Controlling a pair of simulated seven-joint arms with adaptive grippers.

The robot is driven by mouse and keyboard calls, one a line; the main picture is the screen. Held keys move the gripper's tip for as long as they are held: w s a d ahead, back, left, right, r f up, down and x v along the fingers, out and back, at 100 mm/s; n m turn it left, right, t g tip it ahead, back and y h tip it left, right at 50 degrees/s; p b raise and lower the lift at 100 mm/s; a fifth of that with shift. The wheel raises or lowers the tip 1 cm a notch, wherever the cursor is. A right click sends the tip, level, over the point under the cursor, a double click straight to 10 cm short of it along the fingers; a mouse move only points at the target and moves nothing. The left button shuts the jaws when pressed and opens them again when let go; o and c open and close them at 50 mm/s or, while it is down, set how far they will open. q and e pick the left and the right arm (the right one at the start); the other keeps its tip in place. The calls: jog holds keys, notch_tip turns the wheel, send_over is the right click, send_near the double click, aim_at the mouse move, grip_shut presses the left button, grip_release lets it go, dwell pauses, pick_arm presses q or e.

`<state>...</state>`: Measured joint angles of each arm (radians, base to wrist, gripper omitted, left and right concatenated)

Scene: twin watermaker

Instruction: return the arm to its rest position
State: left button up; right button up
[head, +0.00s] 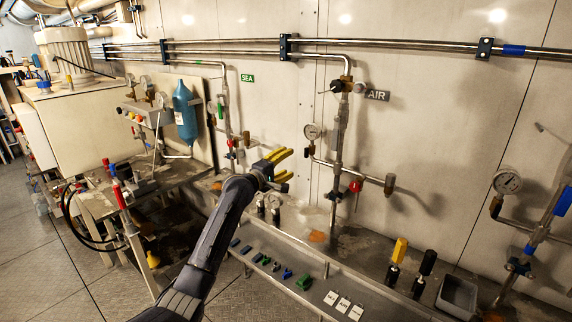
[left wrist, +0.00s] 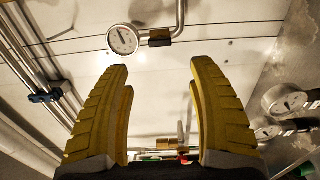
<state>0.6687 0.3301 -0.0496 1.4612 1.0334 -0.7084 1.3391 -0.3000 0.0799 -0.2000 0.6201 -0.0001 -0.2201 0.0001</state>
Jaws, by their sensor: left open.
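My left arm (head: 218,235) reaches up from the bottom of the head view toward the wall. Its gripper (head: 284,165) has yellow fingers and is in front of the wall panel, to the left of the AIR pipework. In the left wrist view the two yellow fingers (left wrist: 160,95) stand wide apart with nothing between their tips. A pressure gauge (left wrist: 123,39) shows on the wall beyond them. My right gripper is not in view.
A metal bench (head: 335,270) with small coloured parts and white tags runs below the gripper. The AIR gauge (head: 312,131) and pipework stand close to its right. A blue cylinder (head: 186,112) is at left. A grey bin (head: 458,297) sits at right.

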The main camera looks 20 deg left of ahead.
pick_arm(q)
jog(key=s+f+m+g+y, duration=0.1)
jog(key=f, duration=0.9)
jog(key=s+f+g+y, duration=0.1)
jog(key=s+f, duration=0.1)
jog(key=f, duration=0.8)
jog(key=s+f+m+g, duration=0.1)
jog(key=s+f, duration=0.1)
jog(key=f, duration=0.8)
jog(key=shift+s+a+f+m+g+y, duration=0.2)
jog(key=shift+f+m+g+y, duration=0.1)
jog(key=shift+g+y, duration=0.1)
jog(key=s+d+f+m+g+y, duration=0.1)
jog(key=s+f+m+g, duration=0.25)
jog(key=s+f, duration=1.35)
jog(key=s+d+f+m+g+y, duration=0.1)
jog(key=s+f+m+g, duration=0.25)
jog(key=s+f, duration=1.3)
jog(key=s+d+f+m+g, duration=0.1)
jog(key=s+f+m, duration=0.2)
jog(key=s, duration=1.1)
jog(key=s+d+f+m+g, duration=0.2)
jog(key=s+f+m, duration=0.1)
jog(key=s+f, duration=0.7)
jog(key=s+d+f+m+g, duration=0.1)
jog(key=s+f, duration=0.5)
jog(key=s, duration=1.2)
jog(key=shift+s+d+f+m+g, duration=0.15)
jog(key=shift+d+f+m+g, duration=0.3)
jog(key=shift+m, duration=0.55)
